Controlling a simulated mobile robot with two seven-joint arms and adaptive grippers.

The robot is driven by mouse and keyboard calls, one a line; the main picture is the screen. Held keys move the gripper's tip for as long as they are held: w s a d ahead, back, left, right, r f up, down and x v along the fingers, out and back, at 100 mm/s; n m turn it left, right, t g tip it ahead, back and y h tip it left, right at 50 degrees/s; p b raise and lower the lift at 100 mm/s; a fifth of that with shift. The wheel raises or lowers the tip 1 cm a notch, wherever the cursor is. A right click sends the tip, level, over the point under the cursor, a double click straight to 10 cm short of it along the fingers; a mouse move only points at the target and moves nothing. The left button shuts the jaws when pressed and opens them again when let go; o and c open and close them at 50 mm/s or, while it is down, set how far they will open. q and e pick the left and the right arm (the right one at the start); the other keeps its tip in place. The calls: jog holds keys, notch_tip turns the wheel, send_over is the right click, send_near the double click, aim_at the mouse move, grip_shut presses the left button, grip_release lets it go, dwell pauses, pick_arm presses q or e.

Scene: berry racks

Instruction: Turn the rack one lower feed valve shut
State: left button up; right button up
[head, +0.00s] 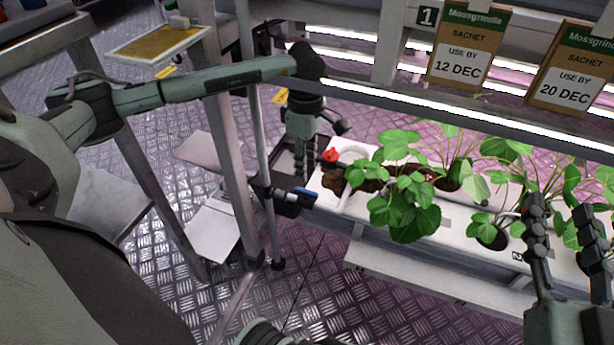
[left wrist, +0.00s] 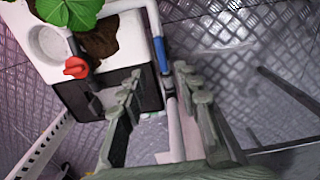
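Rack one, marked by a "1" sign (head: 427,17), stands at the right with a white planting trough (head: 352,203). A valve with a blue handle (head: 305,192) sits low by the trough's left end. In the left wrist view the blue handle (left wrist: 161,55) lies roughly along a pale pipe. A red knob (head: 330,155) is higher, at the trough end; it also shows in the left wrist view (left wrist: 76,67). My left gripper (head: 303,165) points down above the blue handle, open and apparently empty (left wrist: 158,88). My right gripper (head: 564,212) is open, in front of the plants.
Strawberry plants (head: 405,185) overhang the trough. Rack posts (head: 222,130) stand left of the valve. Sachets (head: 468,45) hang above at the right. A yellow panel (head: 155,42) is at upper left. The metal floor (head: 330,290) in front is mostly clear.

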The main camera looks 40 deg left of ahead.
aim_at(306, 191)
pick_arm(q)
notch_tip(306, 191, down, 7)
jog(key=shift+s+d+f+b, duration=0.1)
jog(key=shift+s+f+b, duration=0.05)
jog(key=shift+b, duration=0.2)
pick_arm(e)
jog(key=r, duration=0.1)
jog(key=s+r+t, duration=0.1)
jog(key=r+t+y, duration=0.1)
jog(key=r, duration=0.1)
jog(key=shift+s+a, duration=0.3)
jog(key=shift+a, duration=0.1)
pick_arm(q)
jog(key=shift+c, duration=0.3)
grip_shut()
